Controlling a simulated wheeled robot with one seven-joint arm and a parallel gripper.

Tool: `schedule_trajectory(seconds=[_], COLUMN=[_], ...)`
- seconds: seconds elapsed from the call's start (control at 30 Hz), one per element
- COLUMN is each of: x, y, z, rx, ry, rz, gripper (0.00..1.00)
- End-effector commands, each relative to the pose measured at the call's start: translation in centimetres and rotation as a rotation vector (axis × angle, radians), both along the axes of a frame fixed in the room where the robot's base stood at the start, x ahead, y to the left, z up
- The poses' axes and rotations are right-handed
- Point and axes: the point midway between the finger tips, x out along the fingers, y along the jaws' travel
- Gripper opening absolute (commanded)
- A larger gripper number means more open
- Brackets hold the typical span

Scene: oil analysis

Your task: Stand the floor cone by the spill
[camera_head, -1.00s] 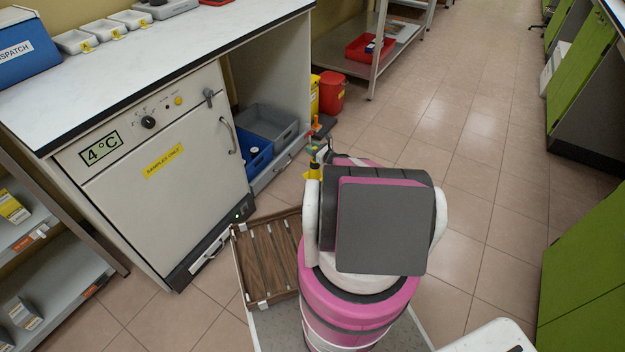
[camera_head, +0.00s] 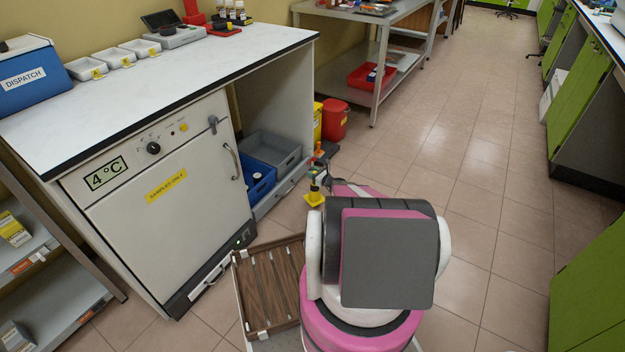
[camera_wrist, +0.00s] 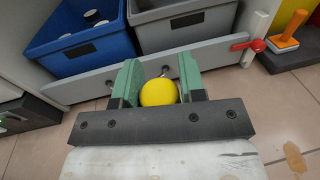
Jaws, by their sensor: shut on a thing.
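The floor cone (camera_head: 314,198) is yellow and stands out past my arm in the head view. In the wrist view its rounded yellow top (camera_wrist: 158,92) sits between the two green fingers of my gripper (camera_wrist: 157,84), which is shut on it. The rest of the cone is hidden below in that view, so I cannot tell whether its base touches the floor. In the head view my gripper (camera_head: 315,178) is small and partly hidden by my arm. A brownish patch (camera_wrist: 294,158), possibly the spill, lies on the tiles at the lower right of the wrist view.
A blue bin (camera_wrist: 82,42) and a grey bin (camera_wrist: 180,25) sit on a low shelf under the bench, just beyond my gripper. A red bucket (camera_head: 334,121) stands farther back. An orange-handled tool (camera_wrist: 290,30) is to the right. The tiled aisle (camera_head: 470,150) is clear.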

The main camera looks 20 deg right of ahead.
Motion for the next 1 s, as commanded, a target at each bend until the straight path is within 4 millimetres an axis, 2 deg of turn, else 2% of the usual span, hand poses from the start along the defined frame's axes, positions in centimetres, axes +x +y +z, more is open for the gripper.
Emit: schedule_trajectory(seconds=[0.33, 0.77, 0.8, 0.83, 0.87, 1.0], x=[0.2, 0.0, 0.0, 0.0, 0.0, 0.0], y=[-0.1, 0.0, 0.0, 0.0, 0.0, 0.0], z=[-3.8, -4.3, -4.3, -4.3, -4.3, -4.3], rx=[0.000, 0.001, -0.001, -0.001, -0.001, -0.001], ry=[0.000, 0.000, 0.001, 0.001, 0.001, 0.001], rz=[0.000, 0.000, -0.001, -0.001, -0.001, -0.001], gripper=[0.00, 0.00, 0.50, 0.60, 0.63, 0.63])
